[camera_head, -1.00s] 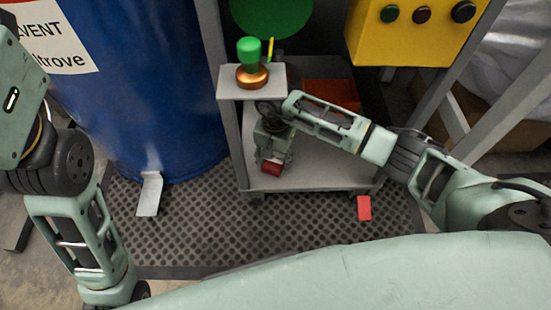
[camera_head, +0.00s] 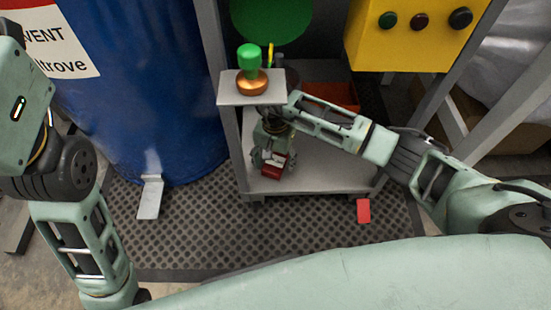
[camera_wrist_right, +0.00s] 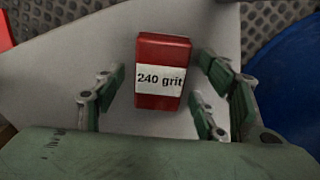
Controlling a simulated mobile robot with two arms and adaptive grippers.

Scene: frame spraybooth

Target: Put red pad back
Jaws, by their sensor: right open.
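A red block with a white "240 grit" label (camera_wrist_right: 161,88) lies on the grey shelf (camera_wrist_right: 75,50) in the right wrist view. My right gripper (camera_wrist_right: 155,86) is open, with its fingers on either side of the block and visible gaps to it. In the head view the right gripper (camera_head: 272,158) is low over the cart's lower shelf (camera_head: 325,180), and the red block (camera_head: 276,172) shows partly behind its fingers. A second, brighter red pad (camera_head: 363,211) lies on the dark mat in front of the cart. My left arm shows, but its gripper is out of view.
An upper ledge (camera_head: 236,96) above my right gripper carries a green-and-copper knobbed object (camera_head: 251,72). An orange bin (camera_head: 336,94) stands behind my forearm. A blue drum (camera_head: 150,90) is left, and a yellow button box (camera_head: 415,40) is upper right. The perforated mat (camera_head: 220,230) is mostly clear.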

